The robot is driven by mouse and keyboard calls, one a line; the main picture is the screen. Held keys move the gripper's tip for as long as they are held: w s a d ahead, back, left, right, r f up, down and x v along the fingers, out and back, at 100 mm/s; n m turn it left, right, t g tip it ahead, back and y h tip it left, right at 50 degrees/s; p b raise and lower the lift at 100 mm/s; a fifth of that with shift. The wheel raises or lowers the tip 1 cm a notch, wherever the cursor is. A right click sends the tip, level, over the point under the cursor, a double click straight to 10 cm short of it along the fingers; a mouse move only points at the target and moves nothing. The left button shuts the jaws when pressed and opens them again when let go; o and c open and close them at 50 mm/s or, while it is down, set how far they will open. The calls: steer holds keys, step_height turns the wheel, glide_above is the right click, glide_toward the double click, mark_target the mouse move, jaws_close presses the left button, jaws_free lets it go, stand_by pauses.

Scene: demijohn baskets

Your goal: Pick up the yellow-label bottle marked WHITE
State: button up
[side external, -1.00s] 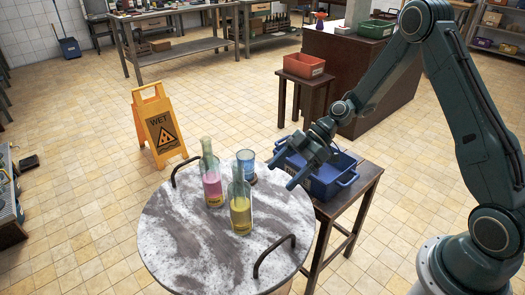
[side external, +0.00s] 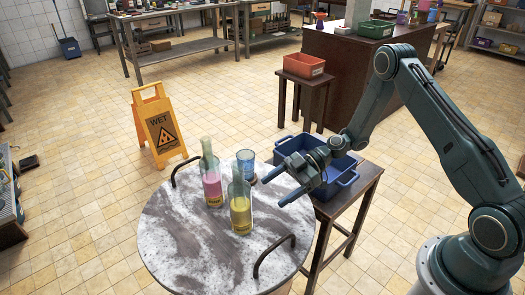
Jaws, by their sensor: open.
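A green-tinted glass bottle with a yellow lower part (side external: 240,214) stands upright on the round grey-and-white marbled table (side external: 180,255). A second upright bottle with a pink lower part (side external: 213,188) stands just behind it to the left. The writing on both is too small to read. My gripper (side external: 274,191) is open and empty, to the right of the yellow bottle and apart from it. Its two fingers point left, toward the bottles.
A blue glass (side external: 246,160) stands behind the yellow bottle, near the fingers. Dark curved handles rise at the table's left (side external: 181,169) and front right (side external: 272,254). A blue crate (side external: 340,184) sits on a stand beneath my wrist. The table's front left is clear.

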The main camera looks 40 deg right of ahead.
mark_target(241, 212)
steer(key=x, duration=0.7)
steer(key=shift+a+f, duration=0.1)
steer(key=shift+x, duration=2.65)
steer(key=shift+s, duration=0.1)
steer(key=c, duration=1.4)
steer(key=shift+c, duration=0.4)
steer(key=shift+r, duration=0.45)
